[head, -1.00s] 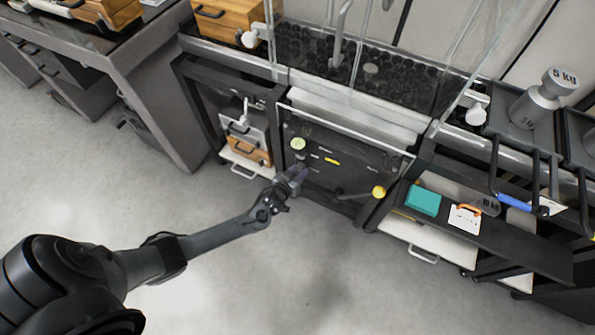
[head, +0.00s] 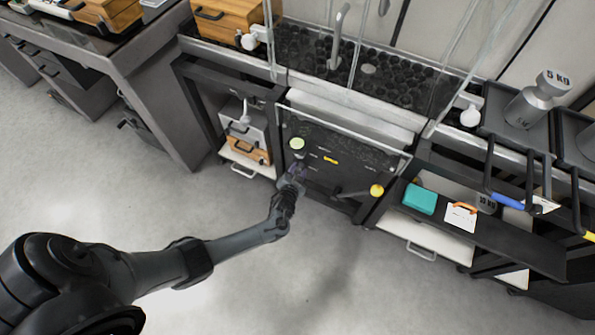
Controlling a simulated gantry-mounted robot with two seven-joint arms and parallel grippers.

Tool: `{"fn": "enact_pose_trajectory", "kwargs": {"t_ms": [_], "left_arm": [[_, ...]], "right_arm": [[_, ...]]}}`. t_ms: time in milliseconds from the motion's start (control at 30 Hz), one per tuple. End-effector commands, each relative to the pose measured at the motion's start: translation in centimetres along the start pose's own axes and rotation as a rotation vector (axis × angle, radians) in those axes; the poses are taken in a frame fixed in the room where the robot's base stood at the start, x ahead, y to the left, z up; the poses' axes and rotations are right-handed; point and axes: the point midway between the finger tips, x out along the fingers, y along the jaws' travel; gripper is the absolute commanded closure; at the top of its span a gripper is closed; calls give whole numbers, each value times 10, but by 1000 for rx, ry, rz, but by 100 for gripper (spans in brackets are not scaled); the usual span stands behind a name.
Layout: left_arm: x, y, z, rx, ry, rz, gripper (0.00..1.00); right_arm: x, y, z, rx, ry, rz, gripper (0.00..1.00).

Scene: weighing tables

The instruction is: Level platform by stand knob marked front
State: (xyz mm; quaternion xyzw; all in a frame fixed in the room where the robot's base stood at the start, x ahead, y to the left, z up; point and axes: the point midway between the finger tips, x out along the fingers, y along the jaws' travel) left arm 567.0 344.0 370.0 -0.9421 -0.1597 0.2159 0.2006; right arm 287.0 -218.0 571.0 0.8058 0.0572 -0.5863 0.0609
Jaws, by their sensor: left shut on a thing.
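The weighing stand has a dark front panel (head: 325,170) under the glass-walled platform. A pale green round knob (head: 297,144) sits at the panel's upper left, and a yellow round knob (head: 376,190) sits at its lower right on a dark lever. A small yellow label (head: 331,160) lies between them; its writing is too small to read. My left gripper (head: 296,170) is at the panel's left part, just below the green knob. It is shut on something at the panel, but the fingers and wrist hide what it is. My right gripper is not in view.
A small drawer cabinet (head: 244,137) stands left of the panel. To the right, a shelf holds a teal box (head: 419,199) and a white card (head: 461,217). A 5 kg weight (head: 538,98) stands on a tray above. The grey floor in front is clear.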

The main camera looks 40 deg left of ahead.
Motion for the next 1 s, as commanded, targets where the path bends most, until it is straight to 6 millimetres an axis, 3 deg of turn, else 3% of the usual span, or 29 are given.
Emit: {"fn": "enact_pose_trajectory", "kwargs": {"t_ms": [433, 467, 600, 1000], "left_arm": [[0, 0, -1, 10, 2, -4, 93], [0, 0, -1, 10, 2, -4, 60], [0, 0, 0, 10, 1, -4, 38], [-6, 0, -1, 10, 0, -3, 37]], "right_arm": [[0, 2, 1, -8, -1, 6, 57], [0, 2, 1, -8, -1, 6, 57], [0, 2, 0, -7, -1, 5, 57], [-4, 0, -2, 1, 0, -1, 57]]}}
